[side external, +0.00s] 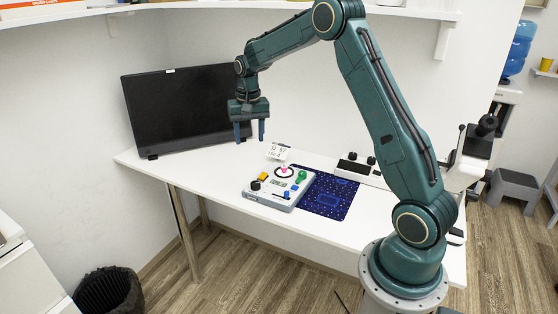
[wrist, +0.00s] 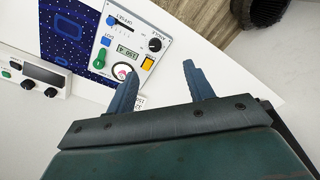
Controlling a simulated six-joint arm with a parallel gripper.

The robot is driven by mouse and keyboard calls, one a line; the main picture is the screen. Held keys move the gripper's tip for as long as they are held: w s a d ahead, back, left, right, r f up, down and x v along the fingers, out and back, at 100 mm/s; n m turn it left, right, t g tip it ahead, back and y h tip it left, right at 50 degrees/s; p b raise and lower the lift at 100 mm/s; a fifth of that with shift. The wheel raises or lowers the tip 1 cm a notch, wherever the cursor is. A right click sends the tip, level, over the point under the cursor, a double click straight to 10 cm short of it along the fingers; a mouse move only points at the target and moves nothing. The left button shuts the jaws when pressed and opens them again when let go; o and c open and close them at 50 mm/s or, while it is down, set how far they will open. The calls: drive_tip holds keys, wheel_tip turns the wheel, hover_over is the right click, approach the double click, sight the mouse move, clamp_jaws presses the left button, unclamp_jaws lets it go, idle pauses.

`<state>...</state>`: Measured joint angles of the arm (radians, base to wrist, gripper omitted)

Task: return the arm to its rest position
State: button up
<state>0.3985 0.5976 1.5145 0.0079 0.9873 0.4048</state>
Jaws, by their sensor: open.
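My gripper (side external: 249,131) hangs with its fingers pointing down above the white table (side external: 235,175), in front of the black monitor. Its two blue fingers are apart with nothing between them; in the wrist view the gripper (wrist: 156,82) also shows as open and empty. My arm arches over the table from its base at the right. A white control panel (side external: 262,196) with coloured knobs and buttons lies on the table, right of and below the gripper. It also shows in the wrist view (wrist: 135,30), partly behind one finger.
A dark blue mat (side external: 335,195) lies right of the panel. A second white box (side external: 353,167) with black knobs stands behind the mat. The black monitor (side external: 185,108) stands at the back left. A shelf (side external: 420,14) runs above.

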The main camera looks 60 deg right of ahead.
drive_tip(key=s+a+r+n+t, duration=0.3)
drive_tip(key=s+a+r+n, duration=0.1)
drive_tip(key=s+a+r, duration=0.9)
drive_tip(key=s+a+n+t, duration=0.1)
drive_tip(key=s+a+n, duration=0.1)
drive_tip(key=s, duration=0.6)
drive_tip(key=s+a+n+t, duration=0.1)
drive_tip(key=s+a+n, duration=0.2)
drive_tip(key=s, duration=0.6)
drive_tip(key=shift+a+r, duration=0.2)
drive_tip(key=shift+a, duration=1)
drive_tip(key=shift+s, duration=0.1)
